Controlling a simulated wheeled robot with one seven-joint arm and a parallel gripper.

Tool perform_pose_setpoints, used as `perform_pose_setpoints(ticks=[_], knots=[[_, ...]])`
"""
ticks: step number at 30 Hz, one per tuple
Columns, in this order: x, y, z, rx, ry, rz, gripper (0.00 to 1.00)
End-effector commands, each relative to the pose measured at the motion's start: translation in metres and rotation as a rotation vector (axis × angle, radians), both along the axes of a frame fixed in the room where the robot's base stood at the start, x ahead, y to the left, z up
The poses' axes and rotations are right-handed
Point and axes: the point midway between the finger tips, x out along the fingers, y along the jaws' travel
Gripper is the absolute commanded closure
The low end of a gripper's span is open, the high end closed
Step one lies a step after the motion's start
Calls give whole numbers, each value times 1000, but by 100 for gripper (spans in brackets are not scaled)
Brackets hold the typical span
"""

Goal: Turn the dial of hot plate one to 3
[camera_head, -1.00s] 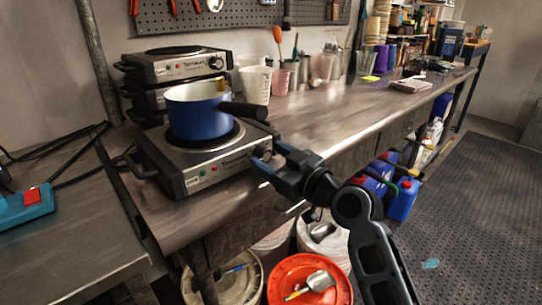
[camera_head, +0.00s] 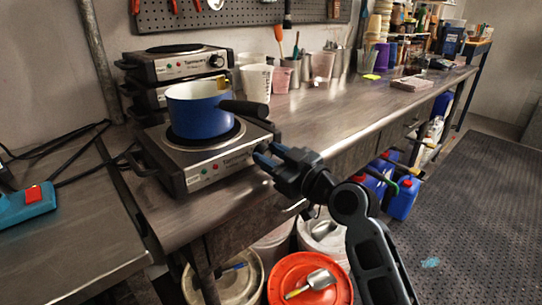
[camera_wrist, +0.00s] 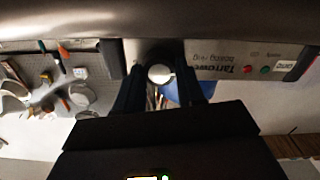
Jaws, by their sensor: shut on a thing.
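In the wrist view, the pale round dial (camera_wrist: 160,73) sits between the two dark fingers, and the panel (camera_wrist: 235,62) appears upside down. The dial's pointer and numbers cannot be read. In the head view, the gripper mostly hides the dial.
Stacked hot plates (camera_head: 180,65) stand behind, the top one with its own knob. Beakers (camera_head: 256,82) and tool cups stand along the wall. The pot's handle (camera_head: 245,108) juts out above my gripper. Lidded buckets (camera_head: 310,270) stand below the bench edge.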

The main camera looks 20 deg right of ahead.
Motion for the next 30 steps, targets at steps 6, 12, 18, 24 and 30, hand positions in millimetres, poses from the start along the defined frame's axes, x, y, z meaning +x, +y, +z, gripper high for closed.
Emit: perform_pose_setpoints(ticks=[6,12,18,24,30], knots=[[0,0,0,26,8,0,92],[0,0,0,113,38,1,92],[0,0,1,266,88,1,92],[0,-1,1,448,147,2,92],[1,-2,2,629,204,0,92]])
